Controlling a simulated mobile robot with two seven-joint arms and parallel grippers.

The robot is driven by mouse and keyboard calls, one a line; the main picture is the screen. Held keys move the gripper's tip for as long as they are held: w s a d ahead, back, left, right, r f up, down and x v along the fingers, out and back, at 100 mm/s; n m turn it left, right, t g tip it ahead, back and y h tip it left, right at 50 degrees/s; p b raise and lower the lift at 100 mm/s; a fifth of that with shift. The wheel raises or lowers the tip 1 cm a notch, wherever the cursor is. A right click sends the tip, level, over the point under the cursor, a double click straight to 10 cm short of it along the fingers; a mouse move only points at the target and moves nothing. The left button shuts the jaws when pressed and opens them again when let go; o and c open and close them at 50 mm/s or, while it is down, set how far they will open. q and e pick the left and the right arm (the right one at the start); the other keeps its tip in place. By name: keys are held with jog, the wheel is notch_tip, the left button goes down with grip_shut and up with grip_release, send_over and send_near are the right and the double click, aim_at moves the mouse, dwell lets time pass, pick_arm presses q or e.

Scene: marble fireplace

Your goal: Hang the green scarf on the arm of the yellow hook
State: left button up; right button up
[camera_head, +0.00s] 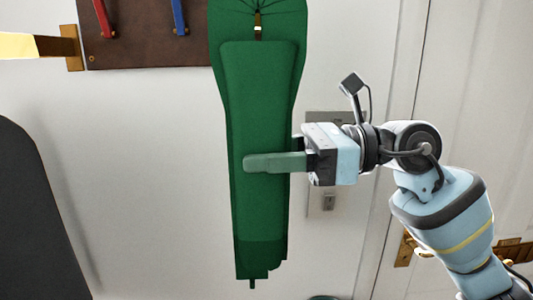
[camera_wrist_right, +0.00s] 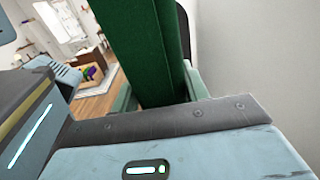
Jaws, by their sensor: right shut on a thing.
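The long green scarf (camera_head: 262,205) hangs down in front of the white wall in the head view, its top gathered and cut off by the upper edge. A small gold-yellow piece (camera_head: 258,20) shows through a gap in the scarf near the top. I cannot tell whether it is the yellow hook's arm or how the cloth rests on it. My right gripper (camera_head: 262,161) comes in from the right and is shut on the scarf at mid-length, one finger in front of it. In the right wrist view the scarf (camera_wrist_right: 140,45) rises between the fingers. My left gripper is out of view.
A brown board (camera_head: 150,45) with a red hook (camera_head: 102,18) and a blue hook (camera_head: 179,16) is on the wall at upper left. A brass-coloured bar (camera_head: 30,46) juts in at left. A dark rounded panel (camera_head: 35,220) fills the lower left. A door (camera_head: 465,120) is at right.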

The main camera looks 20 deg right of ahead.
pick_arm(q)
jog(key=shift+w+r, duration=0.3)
pick_arm(e)
jog(key=shift+r, duration=0.2)
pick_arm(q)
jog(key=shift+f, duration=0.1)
pick_arm(e)
jog(key=shift+w, duration=0.15)
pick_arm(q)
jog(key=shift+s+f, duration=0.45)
pick_arm(e)
jog(key=shift+w+d+f, duration=0.1)
jog(key=shift+w+d, duration=0.1)
jog(key=shift+w, duration=0.75)
jog(key=shift+w+d+r, duration=0.1)
jog(key=shift+w+d, duration=0.15)
jog(key=shift+w, duration=0.75)
jog(key=shift+w+d+f, duration=0.1)
jog(key=shift+w+d, duration=0.1)
jog(key=shift+w, duration=0.9)
